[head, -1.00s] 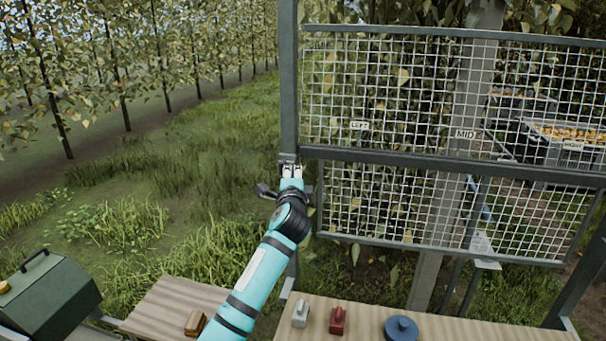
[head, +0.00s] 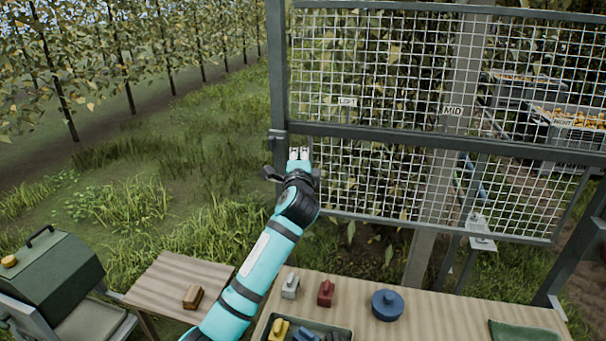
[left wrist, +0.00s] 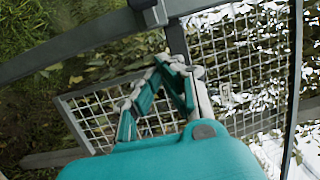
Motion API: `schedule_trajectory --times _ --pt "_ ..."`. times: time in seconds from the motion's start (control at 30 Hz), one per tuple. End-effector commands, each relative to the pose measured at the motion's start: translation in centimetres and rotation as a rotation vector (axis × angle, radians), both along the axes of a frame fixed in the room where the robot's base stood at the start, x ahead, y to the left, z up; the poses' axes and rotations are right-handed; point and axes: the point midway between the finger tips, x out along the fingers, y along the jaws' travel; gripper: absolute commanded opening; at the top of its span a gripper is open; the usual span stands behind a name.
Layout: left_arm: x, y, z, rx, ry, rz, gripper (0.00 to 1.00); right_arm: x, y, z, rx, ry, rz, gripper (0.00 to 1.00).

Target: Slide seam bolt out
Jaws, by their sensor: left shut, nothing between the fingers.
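A two-part wire mesh screen stands ahead, with an upper panel (head: 400,60) and a lower panel (head: 450,190). A dark rail (head: 400,139) runs along the seam between them. A small dark bracket (head: 278,137) sits on the left post at seam height; whether it is the seam bolt, I cannot tell. My left gripper (head: 300,153) is shut and empty, just right of the post and slightly below the bracket. In the left wrist view its fingers (left wrist: 168,62) meet in front of the mesh, and a dark block (left wrist: 152,12) shows on the frame above. My right gripper is not in view.
A wooden table (head: 430,318) stands below, with a grey block (head: 290,286), a red block (head: 326,292) and a blue round lidded thing (head: 387,304). A smaller table (head: 170,285) holds a brown block. A green box (head: 50,275) is at left. Grass beyond is open.

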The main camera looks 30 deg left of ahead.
Motion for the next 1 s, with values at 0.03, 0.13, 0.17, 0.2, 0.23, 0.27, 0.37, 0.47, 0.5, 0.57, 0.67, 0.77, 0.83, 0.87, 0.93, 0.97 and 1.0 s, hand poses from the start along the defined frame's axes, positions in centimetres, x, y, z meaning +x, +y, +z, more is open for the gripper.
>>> schedule_trajectory --times 0.03,0.13,0.17,0.2,0.23,0.27,0.37,0.47,0.5,0.57,0.67,0.77,0.83,0.87,0.93,0.97,1.0 --pt "-0.7 -0.4 -0.3 0.002 -0.001 -0.001 0.0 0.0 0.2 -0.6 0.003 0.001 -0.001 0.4" --pt "-2.1 -1.2 -0.4 0.0 -0.001 -0.002 0.0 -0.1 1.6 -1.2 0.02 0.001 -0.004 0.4" --pt "-2.5 -1.5 -0.4 0.0 -0.001 -0.002 0.0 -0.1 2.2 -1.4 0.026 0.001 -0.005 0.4" --pt "-3.1 -1.8 -0.4 0.0 -0.001 -0.002 0.0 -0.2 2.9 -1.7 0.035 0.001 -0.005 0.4" --pt "-3.6 -2.1 -0.3 0.0 -0.001 -0.003 0.0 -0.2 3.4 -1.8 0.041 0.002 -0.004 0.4" --pt "-4.0 -2.3 -0.4 -0.001 0.0 -0.002 0.0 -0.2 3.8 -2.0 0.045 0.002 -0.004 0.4" --pt "-5.1 -3.0 -0.3 -0.001 0.0 -0.002 0.0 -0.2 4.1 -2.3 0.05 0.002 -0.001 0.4" --pt "-5.7 -3.4 -0.2 0.0 0.0 -0.001 0.0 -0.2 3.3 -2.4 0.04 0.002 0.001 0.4" --pt "-5.9 -3.4 -0.1 -0.001 0.001 -0.001 0.0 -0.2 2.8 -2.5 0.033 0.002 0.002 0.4" --pt "-6.0 -3.5 -0.1 -0.001 0.001 0.0 0.0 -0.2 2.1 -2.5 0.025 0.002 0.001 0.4" --pt "-6.0 -3.5 -0.1 0.0 0.001 0.0 0.0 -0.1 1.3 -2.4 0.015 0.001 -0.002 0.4" --pt "-6.0 -3.5 -0.1 0.0 0.001 0.0 0.0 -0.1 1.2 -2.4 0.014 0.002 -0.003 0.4" --pt "-6.0 -3.5 0.0 0.0 0.001 0.0 0.0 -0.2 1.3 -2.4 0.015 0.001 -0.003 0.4" --pt "-6.0 -3.5 0.0 0.0 0.001 0.0 0.0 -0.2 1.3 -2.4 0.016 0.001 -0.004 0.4" --pt "-6.0 -3.5 0.0 -0.001 0.001 0.0 0.0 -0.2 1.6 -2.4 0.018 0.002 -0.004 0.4" --pt "-6.0 -3.5 0.0 -0.001 0.001 0.0 0.0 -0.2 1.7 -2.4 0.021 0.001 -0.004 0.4" --pt "-6.0 -3.5 0.0 -0.001 0.001 0.0 0.0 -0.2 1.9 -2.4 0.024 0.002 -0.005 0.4"
